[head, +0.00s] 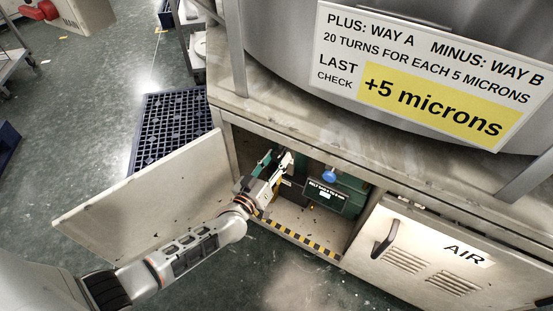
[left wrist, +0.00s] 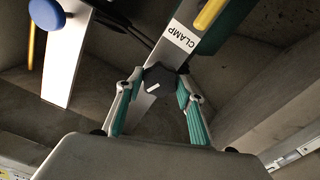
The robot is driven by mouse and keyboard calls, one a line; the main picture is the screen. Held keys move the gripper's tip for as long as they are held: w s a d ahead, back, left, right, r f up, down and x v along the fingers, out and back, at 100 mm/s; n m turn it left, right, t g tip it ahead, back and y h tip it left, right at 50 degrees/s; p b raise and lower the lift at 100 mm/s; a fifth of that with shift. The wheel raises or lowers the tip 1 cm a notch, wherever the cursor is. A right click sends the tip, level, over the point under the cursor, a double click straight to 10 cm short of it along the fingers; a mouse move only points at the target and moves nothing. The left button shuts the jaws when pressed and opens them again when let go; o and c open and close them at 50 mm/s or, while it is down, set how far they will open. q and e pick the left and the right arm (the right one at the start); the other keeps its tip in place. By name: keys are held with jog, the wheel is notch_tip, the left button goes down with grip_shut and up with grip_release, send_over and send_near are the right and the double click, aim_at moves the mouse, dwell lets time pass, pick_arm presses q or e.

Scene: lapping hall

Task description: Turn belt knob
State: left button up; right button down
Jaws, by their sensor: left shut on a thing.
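My left gripper (head: 284,164) reaches into the open cabinet. In the left wrist view its teal-padded fingers (left wrist: 161,84) are shut on a dark knob (left wrist: 157,78) with a white pointer mark. A white CLAMP label (left wrist: 181,37) is beside this knob. A blue round knob (head: 328,175) is to the right of the gripper, apart from it; it also shows in the left wrist view (left wrist: 47,15). A dark sign (head: 325,196) starting with BELT hangs just below the blue knob; its small text is hard to read. My right gripper is not in view.
The cabinet's left door (head: 145,190) stands open beside my left arm. The AIR door (head: 450,255) is on the right. A yellow handle (left wrist: 211,12) is close to the CLAMP label. A large sign (head: 430,75) above reads +5 microns. Hazard tape (head: 300,241) edges the cabinet floor.

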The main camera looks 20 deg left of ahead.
pick_arm(q)
jog(key=shift+f+n, duration=0.1)
jog(key=shift+n, duration=2)
jog(key=o, duration=1.1)
jog(key=s+a, duration=0.1)
jog(key=s, duration=1.1)
jog(key=shift+a, duration=0.2)
